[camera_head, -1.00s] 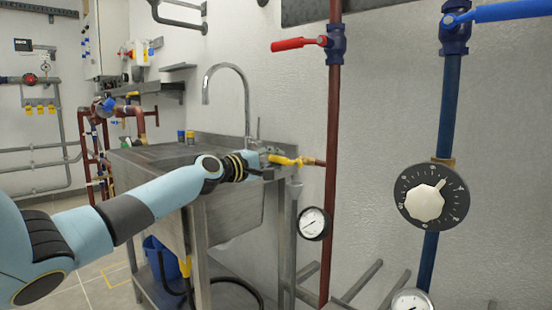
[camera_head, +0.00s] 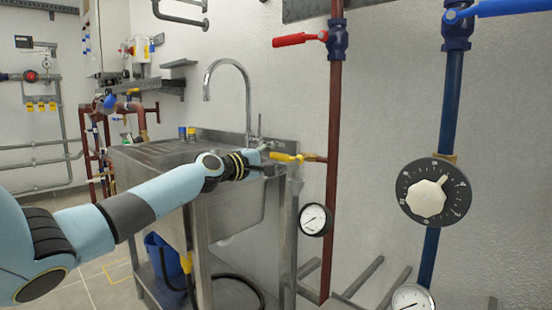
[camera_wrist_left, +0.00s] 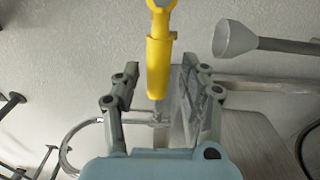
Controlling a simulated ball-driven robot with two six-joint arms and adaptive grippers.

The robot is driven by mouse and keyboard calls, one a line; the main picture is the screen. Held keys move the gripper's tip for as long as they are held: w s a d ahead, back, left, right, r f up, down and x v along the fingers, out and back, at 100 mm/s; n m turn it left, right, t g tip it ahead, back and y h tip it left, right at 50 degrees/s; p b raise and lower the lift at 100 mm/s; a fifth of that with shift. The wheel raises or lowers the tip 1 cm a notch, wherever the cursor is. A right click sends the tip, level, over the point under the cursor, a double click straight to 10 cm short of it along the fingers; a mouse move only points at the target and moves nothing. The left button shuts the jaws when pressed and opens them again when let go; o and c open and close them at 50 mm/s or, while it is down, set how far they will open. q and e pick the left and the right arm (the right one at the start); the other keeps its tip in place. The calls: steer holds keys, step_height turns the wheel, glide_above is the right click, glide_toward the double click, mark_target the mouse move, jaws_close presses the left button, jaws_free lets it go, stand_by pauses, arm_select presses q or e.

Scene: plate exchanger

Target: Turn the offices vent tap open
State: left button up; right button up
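The tap with a yellow lever (camera_head: 286,157) sits on a short branch of the red-brown pipe (camera_head: 332,110), beside the sink's right edge. Its lever lies roughly level and points left toward my left gripper (camera_head: 262,160). In the left wrist view the yellow lever (camera_wrist_left: 158,70) reaches down between the two fingers of my left gripper (camera_wrist_left: 160,78). The fingers stand apart with a visible gap on each side of the lever. No label on the tap is readable. My right gripper is not in view.
A steel sink (camera_head: 232,212) stands under my left arm, with a tall curved faucet (camera_head: 246,95). A red lever (camera_head: 300,40) is higher on the red-brown pipe. A blue pipe (camera_head: 450,100) with a blue lever and a dial (camera_head: 433,192) is at right. A gauge (camera_head: 315,219) hangs below the tap.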

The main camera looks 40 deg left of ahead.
mark_target(273, 158)
arm_select(q)
steer(key=shift+s, duration=0.25)
steer(key=s, duration=0.6)
steer(key=shift+a, duration=0.35)
steer(key=shift+s, duration=0.45)
